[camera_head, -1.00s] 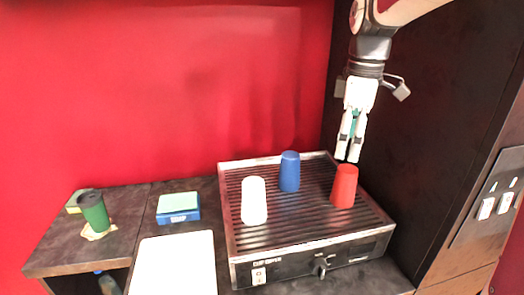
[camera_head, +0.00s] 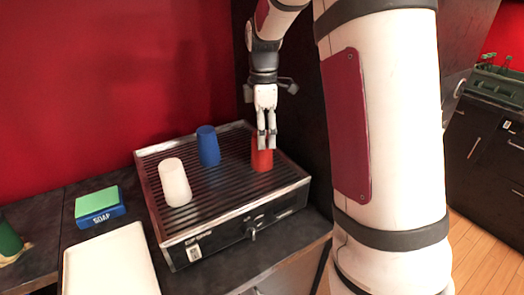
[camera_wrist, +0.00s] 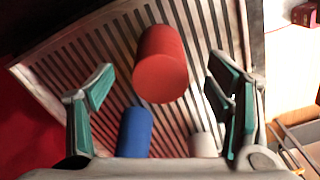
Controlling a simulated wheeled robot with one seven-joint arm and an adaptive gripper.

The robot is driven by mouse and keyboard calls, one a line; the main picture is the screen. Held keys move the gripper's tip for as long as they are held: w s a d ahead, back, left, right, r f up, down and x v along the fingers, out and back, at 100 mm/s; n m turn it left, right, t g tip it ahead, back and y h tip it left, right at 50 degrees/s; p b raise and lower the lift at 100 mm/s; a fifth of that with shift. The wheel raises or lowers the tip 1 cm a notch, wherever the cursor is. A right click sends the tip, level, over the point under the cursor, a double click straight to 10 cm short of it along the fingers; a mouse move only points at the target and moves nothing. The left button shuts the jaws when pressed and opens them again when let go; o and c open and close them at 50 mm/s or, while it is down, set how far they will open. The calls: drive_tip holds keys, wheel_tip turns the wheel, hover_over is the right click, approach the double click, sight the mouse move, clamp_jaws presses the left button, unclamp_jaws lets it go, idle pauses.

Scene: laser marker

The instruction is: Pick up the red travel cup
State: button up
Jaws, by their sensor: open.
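The red travel cup (camera_head: 262,158) stands upside down at the right side of the slatted cup warmer (camera_head: 225,200). My gripper (camera_head: 266,143) is in front of the cup's upper part in the head view and hides some of it. In the wrist view the red cup (camera_wrist: 161,66) lies ahead, between the lines of the two open fingers (camera_wrist: 160,95), with clear space on both sides. Nothing is held. I cannot tell whether the fingertips reach down beside the cup.
A blue cup (camera_head: 208,146) and a white cup (camera_head: 175,182) stand on the warmer, left of the red one. A blue and green soap box (camera_head: 99,206) and a white tray (camera_head: 112,262) are further left. A dark wall stands close behind.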

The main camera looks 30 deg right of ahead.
sight(261, 160)
drive_tip(key=f+p, duration=0.1)
drive_tip(key=f, duration=0.4)
drive_tip(key=shift+a, duration=0.2)
drive_tip(key=shift+w, duration=0.1)
drive_tip(key=shift+c, duration=0.3)
drive_tip(key=c, duration=1.3)
